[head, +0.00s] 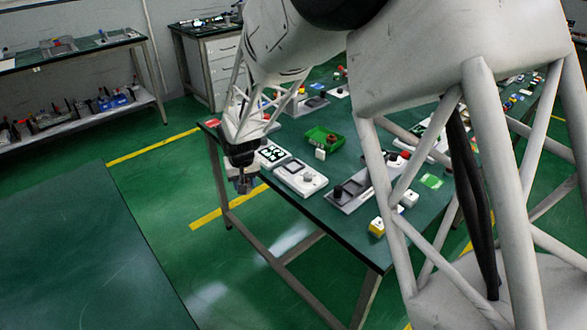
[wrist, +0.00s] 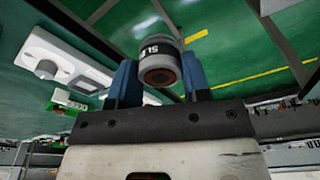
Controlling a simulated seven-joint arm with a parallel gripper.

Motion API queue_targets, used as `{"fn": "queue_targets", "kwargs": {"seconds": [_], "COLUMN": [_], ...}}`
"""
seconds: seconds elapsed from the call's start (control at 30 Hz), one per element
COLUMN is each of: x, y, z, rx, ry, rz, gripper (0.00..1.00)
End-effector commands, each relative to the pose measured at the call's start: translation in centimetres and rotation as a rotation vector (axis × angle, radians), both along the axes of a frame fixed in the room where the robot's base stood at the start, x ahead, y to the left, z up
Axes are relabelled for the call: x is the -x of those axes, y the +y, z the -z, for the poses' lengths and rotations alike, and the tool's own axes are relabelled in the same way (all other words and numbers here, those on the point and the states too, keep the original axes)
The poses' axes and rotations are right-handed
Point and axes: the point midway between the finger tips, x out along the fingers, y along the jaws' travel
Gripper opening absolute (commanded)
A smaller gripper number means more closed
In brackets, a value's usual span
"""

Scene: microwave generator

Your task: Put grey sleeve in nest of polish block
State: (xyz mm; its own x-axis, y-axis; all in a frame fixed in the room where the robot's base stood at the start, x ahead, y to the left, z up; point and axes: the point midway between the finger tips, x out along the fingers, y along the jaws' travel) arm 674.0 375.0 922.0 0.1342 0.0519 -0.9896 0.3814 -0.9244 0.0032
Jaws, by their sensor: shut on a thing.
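My gripper (wrist: 160,78) is shut on the grey sleeve (wrist: 157,48), a short grey cylinder with a dark band, part of a label and a brown round centre at its near end. The blue fingers hold it from both sides. In the head view my gripper (head: 244,184) hangs by the left edge of the green table, and the sleeve is too small to make out. A white block with a round knob (head: 300,178) lies on the table just right of it; it also shows in the wrist view (wrist: 62,58). I cannot tell which block is the polish block.
The green table (head: 340,226) also holds a grey block with a black knob (head: 366,186), a green tray (head: 324,138), a yellow-and-white cube (head: 377,227) and small parts. Open floor lies left of the table. Another dark green tabletop (head: 80,250) fills the lower left.

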Motion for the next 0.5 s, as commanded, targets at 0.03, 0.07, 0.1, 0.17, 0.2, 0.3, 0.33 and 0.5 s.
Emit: {"fn": "queue_targets", "kwargs": {"seconds": [0.03,0.07,0.1,0.17,0.2,0.3,0.33,0.5], "x": [-0.6,-0.8,-1.2,-1.7,-1.9,-2.6,-2.8,-3.7], "y": [-1.4,-2.2,-3.2,-4.8,-5.8,-8.3,-9.1,-13.1], "z": [0.0,0.0,0.1,0.1,0.2,0.3,0.4,0.5], "rx": [-0.001,-0.001,-0.001,-0.002,-0.002,-0.002,-0.001,-0.002], "ry": [-0.001,-0.001,-0.001,-0.002,-0.002,-0.002,-0.002,-0.003], "rz": [0.029,0.046,0.070,0.102,0.124,0.179,0.196,0.285], "gripper": [0.15,0.15,0.15,0.15,0.15,0.15,0.15,0.15]}}
